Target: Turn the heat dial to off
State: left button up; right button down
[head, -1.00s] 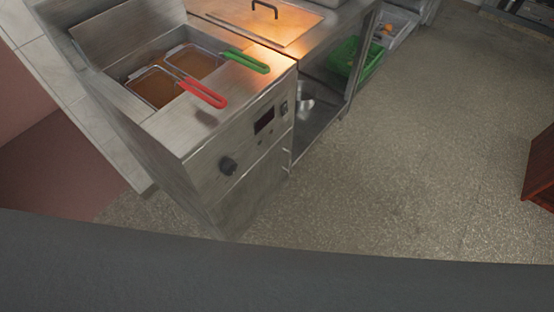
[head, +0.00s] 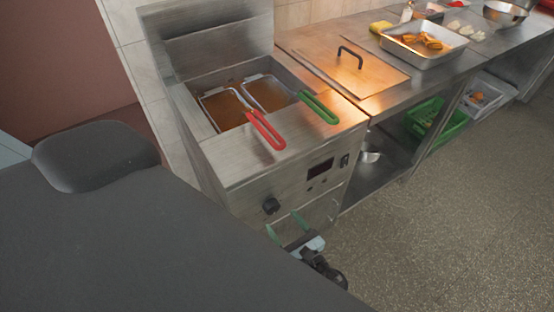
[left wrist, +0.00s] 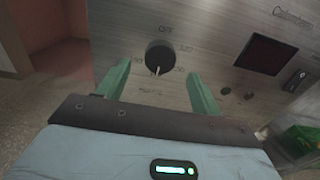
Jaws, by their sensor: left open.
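The heat dial (head: 271,205) is a round black knob on the steel front panel of the fryer (head: 240,172). In the left wrist view the dial (left wrist: 160,57) shows a light pointer mark aimed downward, away from the OFF label (left wrist: 166,29) above it. My left gripper (head: 285,222) is open and empty, just below and in front of the dial. In the left wrist view its two green fingers (left wrist: 158,82) stand apart on either side of the dial, not visibly touching it. My right gripper is out of view.
Two fry baskets with a red handle (head: 265,130) and a green handle (head: 318,107) rest in the fryer top. A dark display (head: 320,168) and a switch (head: 344,160) sit right of the dial. A steel counter (head: 385,72) adjoins on the right; floor is clear in front.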

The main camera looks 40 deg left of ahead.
aim_at(274, 210)
pick_arm(q)
jog(key=shift+x, duration=2.2)
jog(key=c, duration=1)
